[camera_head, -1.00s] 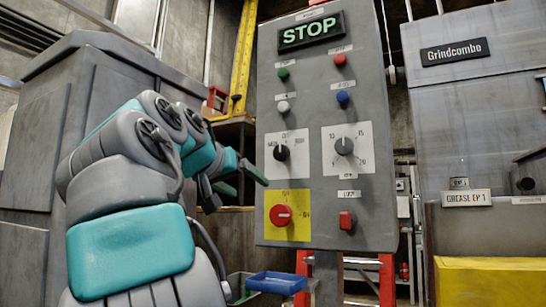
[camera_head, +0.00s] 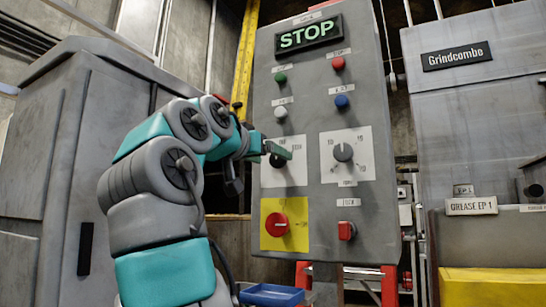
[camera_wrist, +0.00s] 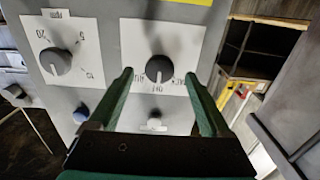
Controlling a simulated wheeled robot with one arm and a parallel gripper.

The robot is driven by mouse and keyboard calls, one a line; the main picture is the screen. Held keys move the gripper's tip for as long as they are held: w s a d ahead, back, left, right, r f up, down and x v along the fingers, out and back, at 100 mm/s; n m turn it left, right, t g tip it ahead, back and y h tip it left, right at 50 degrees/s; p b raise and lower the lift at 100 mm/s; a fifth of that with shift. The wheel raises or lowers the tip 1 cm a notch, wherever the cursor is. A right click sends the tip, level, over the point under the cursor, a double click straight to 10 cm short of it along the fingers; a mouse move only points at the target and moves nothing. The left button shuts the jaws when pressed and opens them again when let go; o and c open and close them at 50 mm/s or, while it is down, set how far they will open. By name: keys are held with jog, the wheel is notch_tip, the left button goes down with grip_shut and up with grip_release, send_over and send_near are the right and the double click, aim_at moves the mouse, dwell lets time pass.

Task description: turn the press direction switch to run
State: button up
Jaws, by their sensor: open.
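The press direction switch looks to be the dark rotary knob (camera_head: 277,161) on a white square plate (camera_head: 297,176), left-middle of the grey control panel. In the wrist view, turned upside down, the knob (camera_wrist: 159,68) has a light pointer line and small labels around it, hard to read. My gripper (camera_head: 280,148) is at this plate, with its green fingers partly covering the knob in the head view. In the wrist view my open gripper (camera_wrist: 158,76) has one fingertip on either side of the knob, with gaps visible. I cannot tell how deep the fingers reach.
A numbered dial (camera_head: 343,152) sits right of the switch, a red rotary switch on a yellow plate (camera_head: 300,238) below it. A white button (camera_head: 280,113), a blue button (camera_head: 341,102) and a lit STOP sign (camera_head: 308,34) are above. A blue bin (camera_head: 271,295) stands below the panel.

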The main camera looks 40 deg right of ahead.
jog(key=shift+x, duration=1)
grip_shut()
